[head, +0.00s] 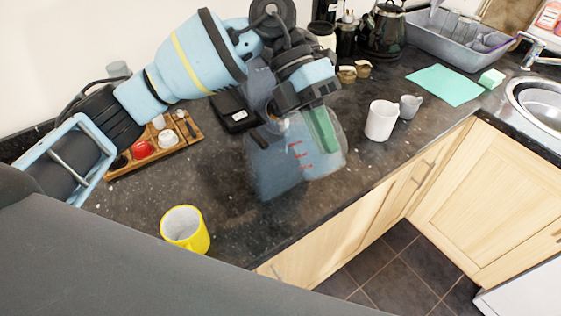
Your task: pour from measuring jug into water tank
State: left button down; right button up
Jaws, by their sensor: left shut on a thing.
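A clear measuring jug (277,170) with red marks is at the middle of the counter, in the head view. My left gripper (308,108) is above it and shut on it, near a green strip (323,130) that looks like its handle. The gripper covers the jug's top, so its tilt, its contents and any gap under it are hard to tell. A bluish, see-through shape (259,82) shows partly behind my left wrist; I cannot tell whether it is the water tank. My right gripper is out of view.
A yellow mug (185,229) stands at the front left. A white mug (381,121) and a grey cup (410,106) stand right of the jug. A wooden tray (182,134) and a black scale-like box (233,112) lie behind. The counter's front edge is close to the jug.

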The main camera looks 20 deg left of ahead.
pick_arm(q)
jog(key=shift+r, duration=0.15)
jog(key=shift+w+a+r+g+h, duration=0.1)
jog(key=shift+a+r+g+h, duration=0.05)
jog(key=shift+g+h, duration=0.15)
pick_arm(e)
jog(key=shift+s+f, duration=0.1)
pick_arm(q)
jog(key=shift+w+a+r+g+h+b, duration=0.15)
jog(key=shift+r+g+h, duration=0.2)
jog(key=shift+h, duration=0.1)
jog(key=shift+w+a+r+g+h+b, duration=0.15)
jog(key=shift+r+g+h, duration=0.1)
jog(key=shift+g+h, duration=0.15)
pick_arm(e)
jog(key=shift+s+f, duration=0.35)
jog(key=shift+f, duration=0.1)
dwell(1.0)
pick_arm(q)
jog(key=shift+s, duration=0.1)
